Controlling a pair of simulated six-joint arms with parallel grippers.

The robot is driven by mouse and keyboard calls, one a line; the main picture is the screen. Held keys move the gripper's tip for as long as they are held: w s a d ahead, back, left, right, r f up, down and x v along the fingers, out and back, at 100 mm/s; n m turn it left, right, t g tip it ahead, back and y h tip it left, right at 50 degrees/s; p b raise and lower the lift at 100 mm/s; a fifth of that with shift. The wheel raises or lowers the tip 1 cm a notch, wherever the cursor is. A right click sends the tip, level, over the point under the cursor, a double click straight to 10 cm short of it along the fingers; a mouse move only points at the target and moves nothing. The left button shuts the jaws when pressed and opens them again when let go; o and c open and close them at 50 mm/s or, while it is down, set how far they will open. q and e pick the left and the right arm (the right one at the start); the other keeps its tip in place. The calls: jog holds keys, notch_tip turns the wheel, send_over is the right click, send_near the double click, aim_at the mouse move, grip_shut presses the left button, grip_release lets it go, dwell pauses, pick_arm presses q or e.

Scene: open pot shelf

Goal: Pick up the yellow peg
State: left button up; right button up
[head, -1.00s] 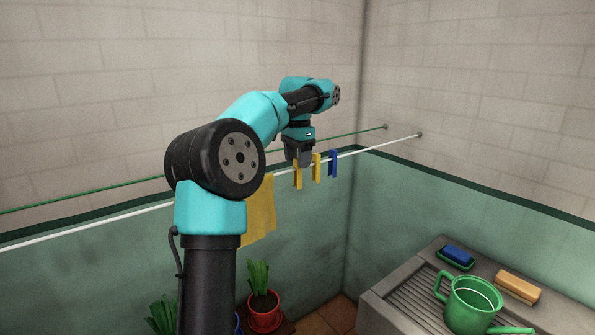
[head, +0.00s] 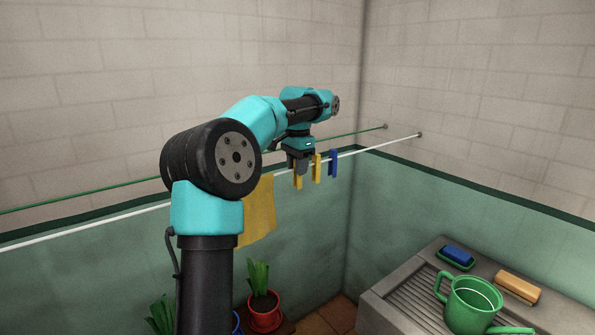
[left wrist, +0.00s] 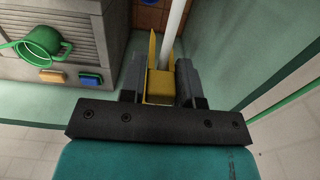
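Two yellow pegs hang side by side on the white line. My left gripper (head: 298,172) is on the left yellow peg (head: 298,182), whose upper part is hidden behind the fingers in the head view. In the left wrist view, this peg (left wrist: 160,86) sits between the two grey fingers (left wrist: 161,78), with no clear gap on either side. The white line (left wrist: 173,30) still runs to the peg. The second yellow peg (head: 316,168) hangs just right of my left gripper. My right gripper is not in view.
A blue peg (head: 333,163) hangs farther right on the line, and a yellow cloth (head: 259,210) hangs to the left. A green line (head: 90,197) runs behind.

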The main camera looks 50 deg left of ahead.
pick_arm(q)
jog(key=c, duration=0.5)
jog(key=shift+o, duration=0.2)
jog(key=shift+r, duration=0.15)
notch_tip(320, 180, up, 10)
jog(key=shift+f, duration=0.15)
dwell(0.6)
